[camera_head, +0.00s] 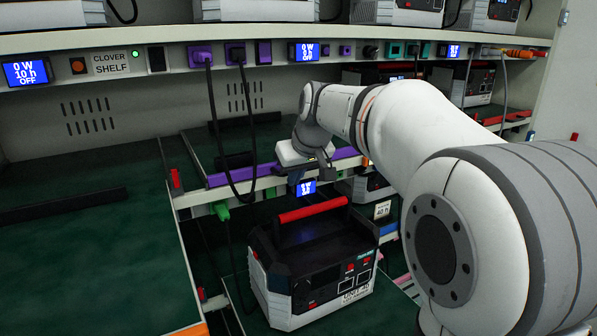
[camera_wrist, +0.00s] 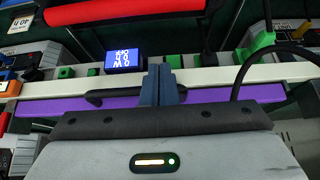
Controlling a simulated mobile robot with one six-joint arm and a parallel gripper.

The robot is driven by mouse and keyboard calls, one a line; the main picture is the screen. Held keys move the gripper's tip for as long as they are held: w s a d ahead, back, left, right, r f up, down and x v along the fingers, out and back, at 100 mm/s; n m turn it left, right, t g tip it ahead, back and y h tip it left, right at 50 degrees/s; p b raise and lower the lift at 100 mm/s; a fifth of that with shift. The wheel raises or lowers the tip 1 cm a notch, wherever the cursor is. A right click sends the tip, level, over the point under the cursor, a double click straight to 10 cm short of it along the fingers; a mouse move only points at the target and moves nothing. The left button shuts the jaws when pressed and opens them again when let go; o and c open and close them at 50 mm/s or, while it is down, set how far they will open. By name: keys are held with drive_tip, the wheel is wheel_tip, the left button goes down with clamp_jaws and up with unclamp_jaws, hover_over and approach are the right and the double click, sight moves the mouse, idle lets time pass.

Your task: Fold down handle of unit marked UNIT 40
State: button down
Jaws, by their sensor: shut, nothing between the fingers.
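The unit marked UNIT 40 (camera_head: 337,258) is a black and white box on a green lower shelf, in the lower middle of the head view. Its handle has a red grip bar (camera_head: 312,209) standing up above the top on dark side arms; its exact tilt is hard to tell. The red bar also shows at the top of the wrist view (camera_wrist: 125,12). My gripper (camera_head: 325,172) is above and behind the unit, near the purple-edged shelf rail, apart from the handle. In the wrist view its blue-grey fingers (camera_wrist: 160,75) are together and empty.
A shelf rail with a small blue display (camera_head: 305,187) and green sockets runs behind the unit. A black cable (camera_head: 222,150) hangs left of my gripper. A "40 h" card (camera_head: 382,209) stands right of the unit. The green shelf at left is mostly bare.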

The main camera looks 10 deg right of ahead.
drive_tip(key=f, duration=0.4)
drive_tip(key=f+p, duration=0.1)
drive_tip(key=f, duration=0.1)
drive_tip(key=shift+s+d, duration=0.1)
drive_tip(key=shift+s, duration=0.4)
